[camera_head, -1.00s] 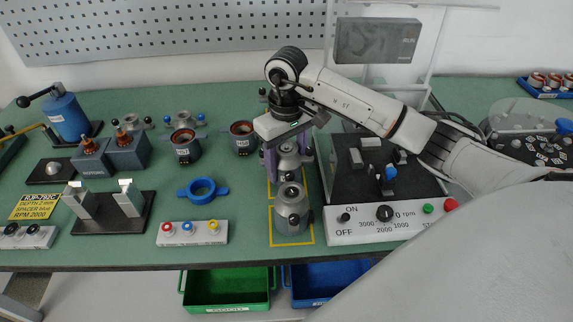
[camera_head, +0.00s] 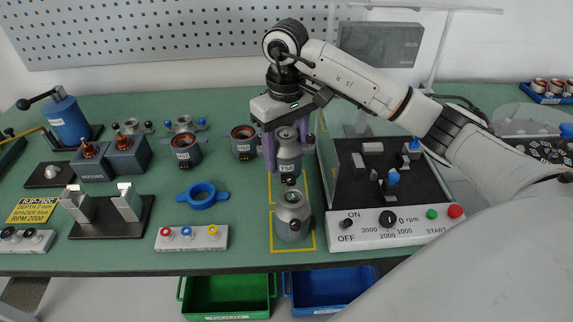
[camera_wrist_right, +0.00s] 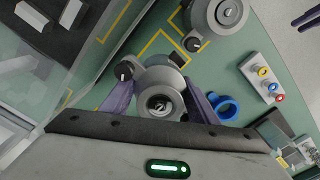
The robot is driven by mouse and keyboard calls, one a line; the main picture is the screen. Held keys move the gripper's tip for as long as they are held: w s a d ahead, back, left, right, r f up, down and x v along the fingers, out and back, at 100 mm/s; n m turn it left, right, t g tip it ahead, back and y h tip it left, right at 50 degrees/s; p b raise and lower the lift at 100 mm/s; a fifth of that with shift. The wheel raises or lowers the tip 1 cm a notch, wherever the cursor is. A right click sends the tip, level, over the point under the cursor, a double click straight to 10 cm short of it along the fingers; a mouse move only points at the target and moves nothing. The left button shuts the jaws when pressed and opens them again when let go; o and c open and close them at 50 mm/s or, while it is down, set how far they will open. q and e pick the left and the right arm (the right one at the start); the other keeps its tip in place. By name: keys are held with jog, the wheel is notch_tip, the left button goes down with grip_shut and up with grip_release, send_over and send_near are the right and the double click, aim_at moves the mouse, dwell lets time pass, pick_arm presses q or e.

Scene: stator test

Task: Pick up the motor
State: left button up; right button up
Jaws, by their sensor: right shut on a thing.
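My right gripper (camera_head: 287,145) is shut on a grey motor (camera_head: 289,158) with a "Y58" type label, and holds it upright above the yellow-outlined area of the bench. The held motor also shows in the right wrist view (camera_wrist_right: 158,92), between the purple fingers. A second grey motor (camera_head: 292,215) stands upright in the front yellow square, just below the held one in the head view. It also shows in the right wrist view (camera_wrist_right: 214,16). The underside of the held motor is close to the standing motor's top in the picture; the gap is hard to judge.
The test stand (camera_head: 385,238) with knobs and a clear cover is close on the right. A blue ring (camera_head: 203,197) and a terminal block (camera_head: 192,237) lie left. Stators (camera_head: 184,150) stand behind. Green (camera_head: 225,298) and blue (camera_head: 325,290) bins are below the front edge.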

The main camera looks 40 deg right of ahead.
jog(key=shift+w+r, duration=0.1)
jog(key=shift+r, duration=0.75)
jog(key=shift+a+r, duration=0.15)
jog(key=shift+r, duration=0.2)
jog(key=w+a+b, duration=0.3)
jog(key=w+a, duration=0.6)
jog(key=a, duration=0.6)
jog(key=s+d+r, duration=0.2)
jog(key=s, duration=0.8)
jog(key=s+d+r, duration=0.3)
jog(key=s, duration=0.8)
jog(key=shift+d+r, duration=0.3)
jog(key=shift+d, duration=0.05)
